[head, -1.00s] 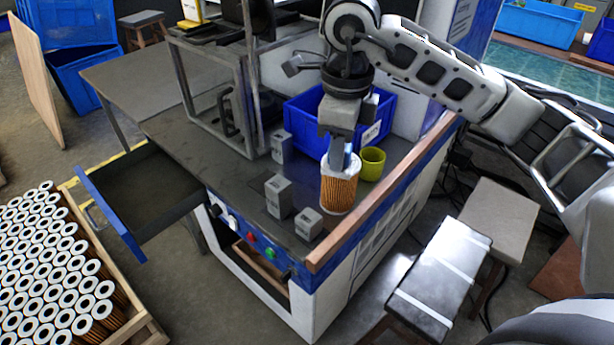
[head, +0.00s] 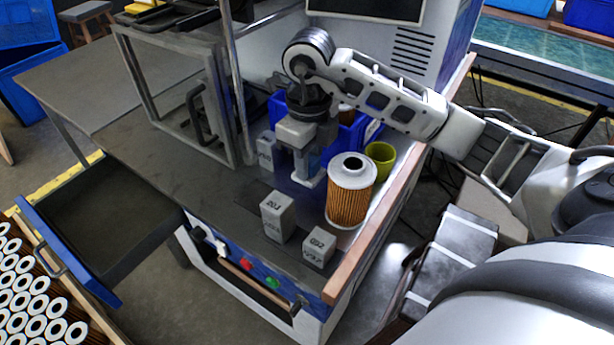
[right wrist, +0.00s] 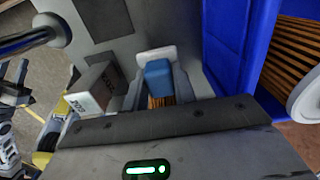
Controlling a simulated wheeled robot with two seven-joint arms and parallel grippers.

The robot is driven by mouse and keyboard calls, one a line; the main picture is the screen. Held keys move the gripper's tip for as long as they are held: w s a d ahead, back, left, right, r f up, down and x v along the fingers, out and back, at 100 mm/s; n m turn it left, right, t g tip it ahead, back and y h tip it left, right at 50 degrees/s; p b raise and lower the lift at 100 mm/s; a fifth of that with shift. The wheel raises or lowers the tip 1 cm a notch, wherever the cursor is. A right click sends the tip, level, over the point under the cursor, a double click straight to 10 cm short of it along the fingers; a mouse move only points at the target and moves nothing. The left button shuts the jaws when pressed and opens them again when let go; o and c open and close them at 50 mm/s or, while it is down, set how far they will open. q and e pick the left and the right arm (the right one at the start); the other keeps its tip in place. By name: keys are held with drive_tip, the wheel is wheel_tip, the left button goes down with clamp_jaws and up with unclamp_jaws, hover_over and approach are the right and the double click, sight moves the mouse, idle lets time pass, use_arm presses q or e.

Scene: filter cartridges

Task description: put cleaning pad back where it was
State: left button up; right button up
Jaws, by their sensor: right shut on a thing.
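My right gripper (head: 308,182) points down over the bench top, just left of a filter cartridge (head: 350,195) with orange pleats and a white top ring. In the right wrist view, the gripper (right wrist: 160,85) is shut on a small blue block with a brown ridged part, which I take for the cleaning pad (right wrist: 158,74). In the head view the pad is mostly hidden by the fingers. Whether it touches the bench cannot be told. My left gripper is not in view.
Grey marked blocks (head: 278,215) stand on the bench front, with a blue bin (head: 365,128) behind and a green cup (head: 380,160) right of the cartridge. A metal frame (head: 240,90) stands left. A blue-fronted drawer (head: 70,250) is open. A wooden rail (head: 375,235) edges the right side.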

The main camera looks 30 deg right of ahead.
drive_tip(key=shift+f, duration=2.2)
drive_tip(key=shift+f, duration=0.1)
drive_tip(key=shift+f, duration=0.15)
drive_tip(key=o, duration=1)
drive_tip(key=shift+c, duration=0.2)
wheel_tip(320, 180, up, 12)
drive_tip(key=shift+r, duration=0.25)
